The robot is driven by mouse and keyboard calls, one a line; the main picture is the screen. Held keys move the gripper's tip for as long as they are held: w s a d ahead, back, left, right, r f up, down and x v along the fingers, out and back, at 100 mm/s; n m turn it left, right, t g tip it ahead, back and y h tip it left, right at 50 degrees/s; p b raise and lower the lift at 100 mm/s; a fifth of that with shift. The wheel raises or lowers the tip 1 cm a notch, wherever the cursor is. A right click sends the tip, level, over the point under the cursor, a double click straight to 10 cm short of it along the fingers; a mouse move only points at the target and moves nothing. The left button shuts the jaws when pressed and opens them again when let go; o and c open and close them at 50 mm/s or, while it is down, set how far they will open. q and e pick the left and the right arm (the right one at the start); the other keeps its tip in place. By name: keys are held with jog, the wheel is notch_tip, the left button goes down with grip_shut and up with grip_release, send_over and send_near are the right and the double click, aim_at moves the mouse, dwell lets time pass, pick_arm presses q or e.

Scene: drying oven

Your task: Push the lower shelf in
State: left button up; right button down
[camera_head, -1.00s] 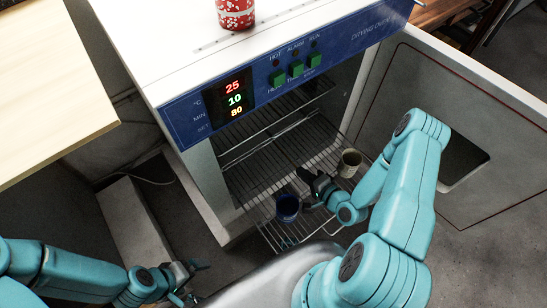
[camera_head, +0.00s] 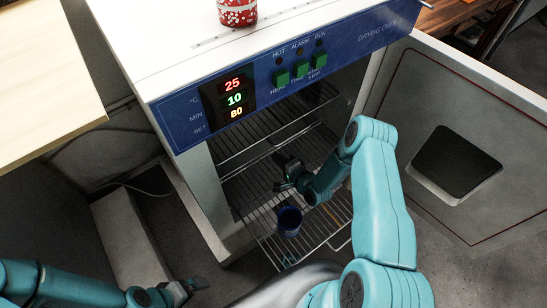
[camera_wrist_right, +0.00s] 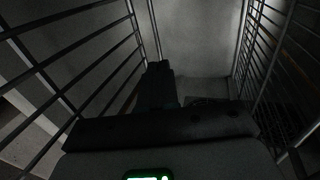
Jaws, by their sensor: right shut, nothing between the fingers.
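The lower shelf (camera_head: 262,238) is a wire rack that sticks out of the front of the drying oven. A dark blue cup (camera_head: 289,221) stands on its front part. My right gripper (camera_head: 282,162) is shut and empty, inside the oven opening above the lower shelf and behind the cup. In the right wrist view its fingers (camera_wrist_right: 158,78) point at a grey inner wall, with wire racks on both sides. Whether it touches the rack is unclear. My left gripper (camera_head: 188,288) hangs low at the lower left, away from the oven; its jaws are too small to read.
The oven door (camera_head: 425,105) stands open at the right, beside my right arm. An upper wire shelf (camera_head: 262,135) is inside the oven. A red patterned cup (camera_head: 237,12) stands on the oven top. A wooden surface (camera_head: 40,75) is at the left.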

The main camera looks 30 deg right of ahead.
aim_at(268, 151)
jog(key=shift+b+x, duration=0.3)
jog(key=shift+x, duration=1.25)
jog(key=shift+w, duration=0.1)
